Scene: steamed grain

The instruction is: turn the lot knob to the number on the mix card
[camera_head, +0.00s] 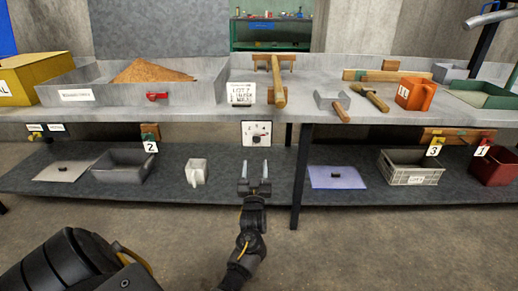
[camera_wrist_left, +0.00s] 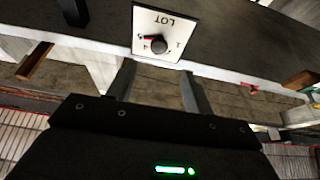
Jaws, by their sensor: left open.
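The lot knob (camera_wrist_left: 159,46) is a dark round knob on a white plate marked LOT (camera_wrist_left: 143,20), with a red mark left of it. I cannot read its setting surely. In the head view the plate (camera_head: 257,141) hangs at the bench's front edge. The mix card (camera_head: 241,94) is a white card on the bench just above the plate; its top line seems to read LOT 2, the rest is too small. My left gripper (camera_head: 254,188) is open and empty below the plate, fingers toward it. In the wrist view its fingers (camera_wrist_left: 158,88) stand apart from the knob. My right gripper is not in view.
A wooden mallet (camera_head: 278,82) lies right of the card. A tray of brown grain (camera_head: 80,94) stands left. On the lower shelf are a white jug (camera_head: 196,172), a grey bin (camera_head: 122,174) and a crate (camera_head: 410,172). A table leg (camera_head: 301,175) stands right of my gripper.

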